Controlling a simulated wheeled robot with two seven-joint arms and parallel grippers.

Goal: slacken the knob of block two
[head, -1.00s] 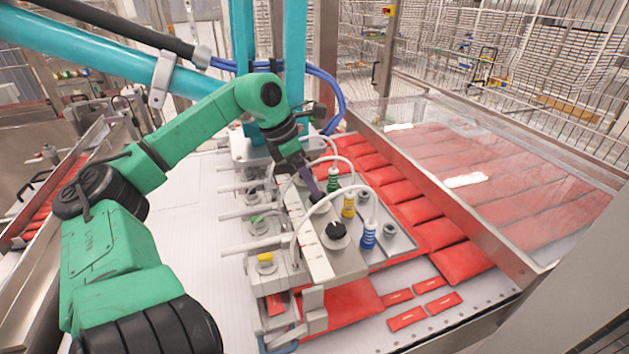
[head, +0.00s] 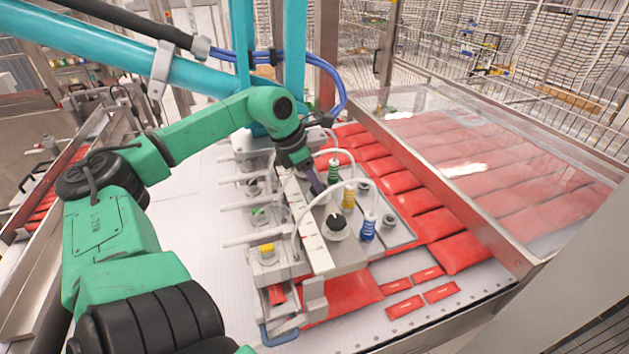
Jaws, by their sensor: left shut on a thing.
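My left gripper (head: 317,186) points down onto the row of blocks on the picker head, just behind the black knob (head: 337,221) of the nearest block. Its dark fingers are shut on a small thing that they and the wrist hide. From its place in the row, this is the knob of the block behind the nearest one. No block number is readable. The black knob stands free on a pale round base. My right gripper is not in view.
White hoses arch close over the blocks beside the gripper. Green (head: 334,171), yellow (head: 348,197) and blue (head: 368,228) ribbed suction fittings stand to the right. Red packs (head: 463,256) lie beyond, partly under a clear cover. A teal beam (head: 120,62) crosses above my arm.

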